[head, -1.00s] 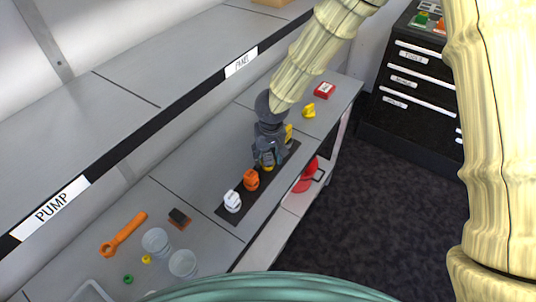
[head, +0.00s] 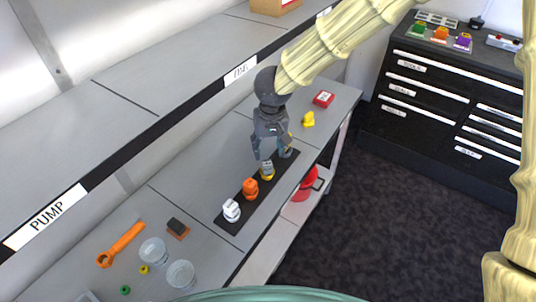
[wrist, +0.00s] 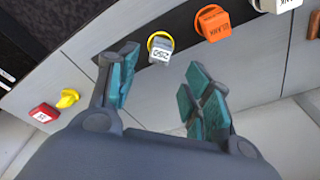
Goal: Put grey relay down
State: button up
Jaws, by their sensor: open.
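The grey relay (head: 267,171), a small block with a yellow base, stands on the black strip (head: 226,222) in line with the orange relay (head: 250,188) and the white relay (head: 231,210). In the wrist view the grey relay (wrist: 160,47) shows a "250" label, beyond and between my teal fingertips. My gripper (head: 272,156) is open just above and behind it; the wrist view shows the fingers (wrist: 160,88) spread with nothing between their pads. The contact of the relay's base with the strip is hard to see.
A yellow piece (head: 308,119) and a red box (head: 323,98) lie farther along the bench. An orange wrench (head: 121,243), clear cups (head: 153,251) and a dark-topped block (head: 178,228) lie at the near left. A shelf (head: 150,90) overhangs the left side.

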jog(key=shift+s+r, duration=0.15)
jog(key=shift+r, duration=0.7)
jog(key=shift+s+r, duration=0.1)
jog(key=shift+r, duration=0.7)
jog(key=shift+s+f, duration=0.1)
